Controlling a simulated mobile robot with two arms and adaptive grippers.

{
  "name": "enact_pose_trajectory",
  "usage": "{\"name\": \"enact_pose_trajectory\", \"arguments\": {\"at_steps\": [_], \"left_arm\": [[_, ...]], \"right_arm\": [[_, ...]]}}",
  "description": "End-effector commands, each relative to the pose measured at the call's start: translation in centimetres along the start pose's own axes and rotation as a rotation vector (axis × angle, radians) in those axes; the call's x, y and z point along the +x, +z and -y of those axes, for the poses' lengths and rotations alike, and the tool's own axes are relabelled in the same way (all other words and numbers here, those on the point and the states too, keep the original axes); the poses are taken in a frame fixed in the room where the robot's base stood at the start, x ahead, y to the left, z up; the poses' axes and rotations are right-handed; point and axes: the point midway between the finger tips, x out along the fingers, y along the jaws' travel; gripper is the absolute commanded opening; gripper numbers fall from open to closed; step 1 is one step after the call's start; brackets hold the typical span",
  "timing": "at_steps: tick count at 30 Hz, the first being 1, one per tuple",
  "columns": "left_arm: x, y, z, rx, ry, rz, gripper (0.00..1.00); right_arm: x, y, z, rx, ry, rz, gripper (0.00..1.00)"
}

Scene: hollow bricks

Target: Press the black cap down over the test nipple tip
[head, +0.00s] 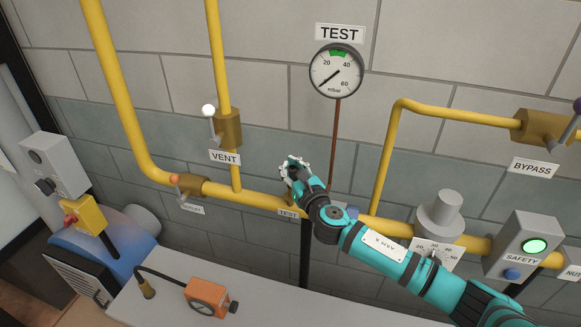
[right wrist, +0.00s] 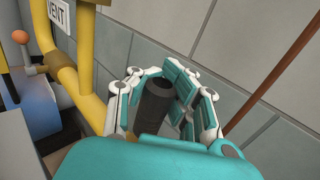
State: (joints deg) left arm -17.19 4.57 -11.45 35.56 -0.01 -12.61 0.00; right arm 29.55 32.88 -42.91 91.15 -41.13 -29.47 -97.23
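The black cap (right wrist: 157,106) is a dark cylinder between the fingers of my right gripper (right wrist: 160,92) in the right wrist view. The finger pads lie close on both sides of it, and the gripper looks shut on it. A small part of a brass fitting (head: 287,200) shows below the fingers. The test nipple tip is hidden behind the gripper, so I cannot tell whether the cap touches it. My left gripper is not in view.
The yellow pipe (head: 255,199) runs along the wall, with a VENT valve (head: 228,128) on the riser at left. A pressure gauge (head: 336,71) hangs above with a thin red-brown tube. An orange meter (head: 207,297) with a hose lies on the grey bench (head: 280,290).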

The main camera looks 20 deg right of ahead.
Motion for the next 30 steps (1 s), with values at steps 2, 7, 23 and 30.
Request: {"name": "enact_pose_trajectory", "arguments": {"at_steps": [2, 7, 23, 30], "left_arm": [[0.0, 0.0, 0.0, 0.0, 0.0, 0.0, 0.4], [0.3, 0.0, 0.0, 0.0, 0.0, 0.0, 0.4], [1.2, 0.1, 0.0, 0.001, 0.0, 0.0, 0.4], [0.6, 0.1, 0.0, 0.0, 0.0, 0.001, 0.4]], "right_arm": [[0.0, 0.0, 0.0, 0.0, 0.0, 0.0, 0.0], [0.0, -0.4, 0.0, 0.0, 0.0, 0.0, 0.0], [0.0, -1.6, 0.0, 0.0, -0.001, -0.001, 0.0], [0.0, -1.2, -0.1, 0.0, 0.0, -0.004, 0.0]]}}
